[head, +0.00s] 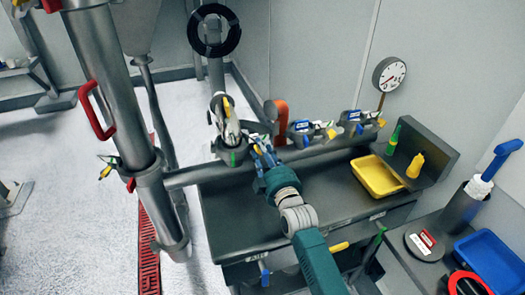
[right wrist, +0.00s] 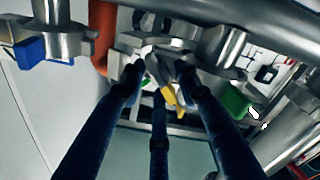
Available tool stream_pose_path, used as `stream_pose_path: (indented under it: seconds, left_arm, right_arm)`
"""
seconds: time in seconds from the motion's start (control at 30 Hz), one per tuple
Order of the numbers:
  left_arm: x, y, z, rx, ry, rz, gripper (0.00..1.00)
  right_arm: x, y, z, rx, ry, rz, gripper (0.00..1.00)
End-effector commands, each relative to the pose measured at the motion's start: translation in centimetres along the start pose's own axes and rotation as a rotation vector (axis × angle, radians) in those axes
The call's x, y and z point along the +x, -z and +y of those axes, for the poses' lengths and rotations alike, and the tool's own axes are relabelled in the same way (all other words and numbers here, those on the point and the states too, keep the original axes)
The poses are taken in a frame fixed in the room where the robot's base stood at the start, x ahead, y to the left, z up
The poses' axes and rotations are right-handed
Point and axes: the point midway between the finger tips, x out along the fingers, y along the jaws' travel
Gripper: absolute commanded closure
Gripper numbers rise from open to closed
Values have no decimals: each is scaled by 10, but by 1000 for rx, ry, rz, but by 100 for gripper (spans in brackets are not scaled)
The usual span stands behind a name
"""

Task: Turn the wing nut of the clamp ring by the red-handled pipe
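A thick grey pipe with a red handle (head: 97,112) stands at the left of the head view. A joint near its lower end carries a small clamp (head: 107,165) with yellow and green parts. Another clamp ring (head: 230,150) sits on the horizontal pipe, beside an orange-red bent handle (head: 281,115). My right gripper (head: 258,150), with blue fingers, is at the right side of this ring. In the right wrist view, the fingertips of my right gripper (right wrist: 160,68) lie either side of grey metal with a yellow tab (right wrist: 170,96). Whether they grip it is unclear. My left gripper is out of view.
More clamps (head: 305,130) with blue and yellow parts lie along the pipe to the right. A yellow tray (head: 378,178), a green bottle (head: 394,138) and a yellow bottle (head: 415,165) are on the dark bench. A blue tray (head: 490,262) is at the lower right.

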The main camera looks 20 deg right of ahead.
Motion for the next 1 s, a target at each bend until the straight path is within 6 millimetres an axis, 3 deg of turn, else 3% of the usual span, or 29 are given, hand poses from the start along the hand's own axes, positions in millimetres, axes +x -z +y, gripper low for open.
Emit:
stream_pose_path:
  seconds: [0.1,0.3,0.67,1.0]
  left_arm:
    - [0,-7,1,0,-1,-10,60]
    - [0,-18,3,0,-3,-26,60]
    - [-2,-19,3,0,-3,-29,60]
    - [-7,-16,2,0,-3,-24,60]
  right_arm:
    - [0,0,0,0,0,0,68]
    - [0,0,0,0,0,0,100]
    - [0,1,0,33,0,1,100]
    - [0,0,2,244,0,1,100]
